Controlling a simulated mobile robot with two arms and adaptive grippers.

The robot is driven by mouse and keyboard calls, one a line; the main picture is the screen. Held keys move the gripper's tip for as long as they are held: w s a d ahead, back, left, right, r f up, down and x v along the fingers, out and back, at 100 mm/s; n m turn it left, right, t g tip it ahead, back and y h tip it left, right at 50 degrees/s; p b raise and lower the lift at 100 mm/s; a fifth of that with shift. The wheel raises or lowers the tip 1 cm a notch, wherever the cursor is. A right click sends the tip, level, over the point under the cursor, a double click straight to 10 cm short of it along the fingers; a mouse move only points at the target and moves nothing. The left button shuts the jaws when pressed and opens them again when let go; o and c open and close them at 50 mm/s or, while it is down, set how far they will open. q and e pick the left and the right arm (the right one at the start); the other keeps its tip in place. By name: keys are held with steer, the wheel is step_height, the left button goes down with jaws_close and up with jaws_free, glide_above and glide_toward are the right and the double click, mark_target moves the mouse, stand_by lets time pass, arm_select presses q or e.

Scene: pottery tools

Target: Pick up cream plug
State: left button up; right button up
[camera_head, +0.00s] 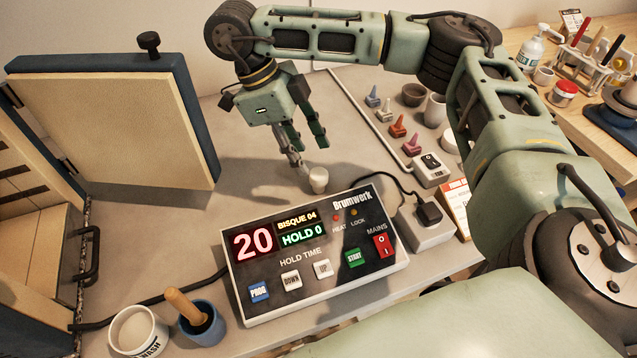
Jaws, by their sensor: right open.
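The cream plug (318,180) is a small, pale, tapered piece standing on the grey worktop just behind the control box. My right gripper (311,158) points down behind and above it, with its two fingers apart and nothing between them. The nearer fingertip shows close to the plug's upper left; I cannot tell how large the gap is. My left gripper is not in view.
The control box (330,285) stands in front of the plug. An open kiln door (120,125) is at left. A white bowl (137,330) and blue mortar (203,325) sit front left. Coloured cones (397,127) and cups (435,107) stand back right.

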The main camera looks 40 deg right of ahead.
mark_target(315, 175)
steer(key=x, duration=0.3)
steer(key=shift+w+a+f+b, duration=0.1)
steer(key=shift+a+f+b, duration=0.1)
steer(key=shift+b, duration=0.15)
steer(key=x, duration=0.2)
steer(key=p+x, duration=0.1)
steer(key=x, duration=0.3)
steer(key=shift+w+d, duration=0.25)
steer(key=shift+w, duration=0.2)
steer(key=shift+c, duration=0.4)
jaws_close()
steer(key=shift+r, duration=0.1)
